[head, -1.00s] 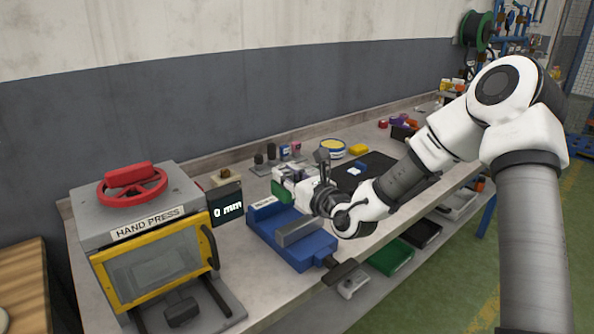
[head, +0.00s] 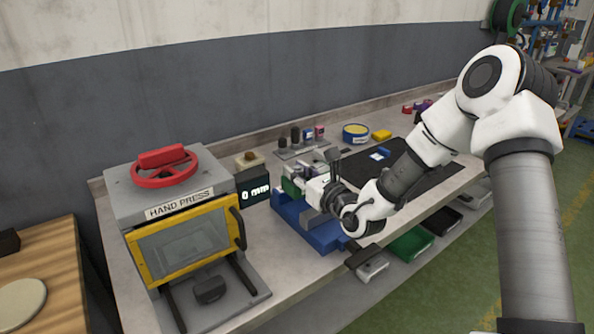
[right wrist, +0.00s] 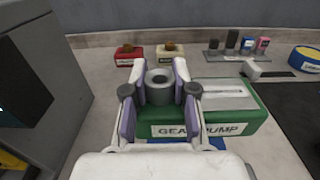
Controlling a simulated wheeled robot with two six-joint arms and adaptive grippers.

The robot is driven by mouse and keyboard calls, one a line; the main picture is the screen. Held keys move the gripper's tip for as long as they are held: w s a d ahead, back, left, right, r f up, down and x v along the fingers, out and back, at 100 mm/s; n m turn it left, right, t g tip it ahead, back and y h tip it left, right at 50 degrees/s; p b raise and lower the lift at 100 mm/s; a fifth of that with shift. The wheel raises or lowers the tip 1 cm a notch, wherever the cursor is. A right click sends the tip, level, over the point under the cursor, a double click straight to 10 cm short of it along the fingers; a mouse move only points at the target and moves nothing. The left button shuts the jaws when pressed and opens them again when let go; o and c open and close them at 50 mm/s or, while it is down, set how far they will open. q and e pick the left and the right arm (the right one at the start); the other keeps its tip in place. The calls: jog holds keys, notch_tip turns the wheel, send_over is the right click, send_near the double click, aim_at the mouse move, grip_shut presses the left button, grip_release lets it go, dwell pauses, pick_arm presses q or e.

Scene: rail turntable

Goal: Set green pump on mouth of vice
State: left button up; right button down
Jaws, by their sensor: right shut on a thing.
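The green gear pump (right wrist: 234,121) has a white label, a light metal top plate and a grey round fitting (right wrist: 159,86). In the right wrist view my right gripper (right wrist: 160,72) is shut on this fitting, one finger on each side. In the head view the pump (head: 291,187) shows as a small green patch at the gripper (head: 310,186), over the back part of the blue vice (head: 322,236). The gripper and wrist hide most of the pump and part of the vice's mouth. I cannot tell whether the pump touches the vice. My left gripper is not in view.
The hand press (head: 186,235) stands left of the vice, with a 0 mm readout (head: 255,191) between. Behind are a red box (right wrist: 129,57), a yellow box (right wrist: 170,55) and a rack (right wrist: 229,56) with several cylinders. A black mat (head: 432,172) and a tin (head: 356,134) lie right.

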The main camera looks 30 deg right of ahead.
jog(key=shift+w+a+f+b, duration=0.1)
jog(key=shift+f+b, duration=0.45)
jog(key=shift+f, duration=0.3)
jog(key=shift+f+b, duration=1.25)
jog(key=shift+f, duration=0.25)
jog(key=shift+r, duration=0.1)
jog(key=c, duration=0.8)
grip_release()
jog(key=shift+c, duration=0.2)
notch_tip(320, 180, up, 7)
jog(key=p, duration=0.5)
